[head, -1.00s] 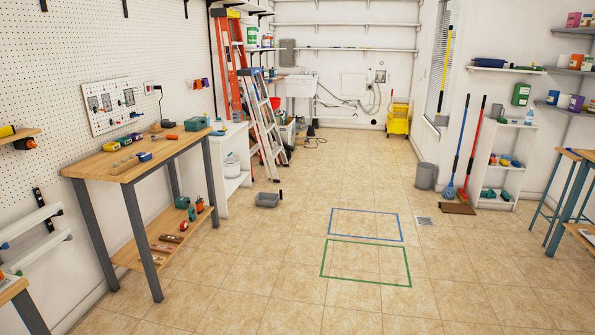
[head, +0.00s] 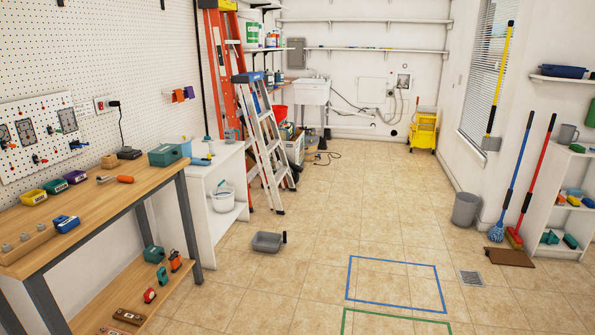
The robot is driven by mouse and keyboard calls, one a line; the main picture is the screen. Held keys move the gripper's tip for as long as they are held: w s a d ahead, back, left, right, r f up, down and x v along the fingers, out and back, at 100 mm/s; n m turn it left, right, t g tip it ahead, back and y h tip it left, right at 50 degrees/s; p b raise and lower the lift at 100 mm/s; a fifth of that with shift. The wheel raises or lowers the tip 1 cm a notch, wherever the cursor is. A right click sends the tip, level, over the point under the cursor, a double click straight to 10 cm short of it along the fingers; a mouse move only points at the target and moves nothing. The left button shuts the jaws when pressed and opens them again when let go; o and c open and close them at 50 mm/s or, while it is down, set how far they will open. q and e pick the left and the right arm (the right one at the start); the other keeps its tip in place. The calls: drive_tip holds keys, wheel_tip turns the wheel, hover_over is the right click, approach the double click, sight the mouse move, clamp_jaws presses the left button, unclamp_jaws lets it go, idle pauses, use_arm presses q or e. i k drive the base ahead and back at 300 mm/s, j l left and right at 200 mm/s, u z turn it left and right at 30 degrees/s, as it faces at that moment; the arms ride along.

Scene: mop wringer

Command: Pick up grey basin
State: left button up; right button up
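The grey basin (head: 267,242) sits on the tiled floor, left of the middle of the head view. It lies in front of the white shelf unit and the stepladder. A small dark upright piece shows at its right end. The basin looks shallow, and its inside is too small to make out. Neither of my grippers shows in the head view.
A wooden workbench (head: 95,205) stands at the left, with a white shelf unit (head: 226,215) behind it. A stepladder (head: 262,150) leans beyond. Blue (head: 396,262) and green (head: 345,322) outlines mark the floor. The floor right of the basin is clear.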

sight(263, 240)
drive_tip(key=i, duration=2.3)
